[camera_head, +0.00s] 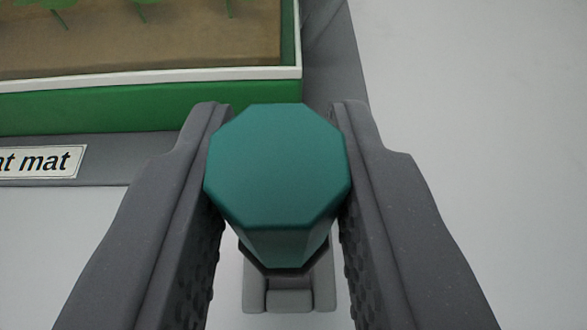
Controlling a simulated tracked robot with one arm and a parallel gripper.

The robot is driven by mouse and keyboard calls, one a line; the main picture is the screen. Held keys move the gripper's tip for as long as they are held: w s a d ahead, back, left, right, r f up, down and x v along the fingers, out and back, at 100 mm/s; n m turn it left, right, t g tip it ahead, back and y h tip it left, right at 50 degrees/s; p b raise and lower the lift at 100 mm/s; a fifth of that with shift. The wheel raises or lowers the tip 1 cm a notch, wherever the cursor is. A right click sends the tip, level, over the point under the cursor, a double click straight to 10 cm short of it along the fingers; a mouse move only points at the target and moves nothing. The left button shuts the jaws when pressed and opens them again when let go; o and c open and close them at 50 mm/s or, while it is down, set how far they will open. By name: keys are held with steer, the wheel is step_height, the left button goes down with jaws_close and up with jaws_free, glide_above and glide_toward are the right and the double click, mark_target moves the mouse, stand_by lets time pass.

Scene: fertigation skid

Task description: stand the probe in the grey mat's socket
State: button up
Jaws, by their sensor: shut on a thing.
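The probe (277,165), as I take it, is a teal eight-sided piece seen from above. My gripper (280,118) is shut on it, with one dark grey finger on each side. Its top faces the camera, and its lower part is mostly hidden beneath the top. The grey mat (335,70) shows as a strip along the right and front of a green tray. I cannot make out a socket in the mat.
A green tray (150,105) with a white rim, brown soil and seedlings lies on the mat at the upper left. A label (40,162) reading "at mat" is at the mat's front. A small grey block (290,292) shows below the probe. The pale surface at right is clear.

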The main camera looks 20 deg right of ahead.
mark_target(287, 264)
steer(key=shift+s+f+b, duration=0.2)
steer(key=shift+f+b, duration=0.15)
steer(key=shift+f, duration=1.05)
jaws_close()
steer(key=o, duration=0.7)
jaws_free()
steer(key=shift+f, duration=0.1)
steer(key=o, duration=0.3)
steer(key=shift+w, duration=0.15)
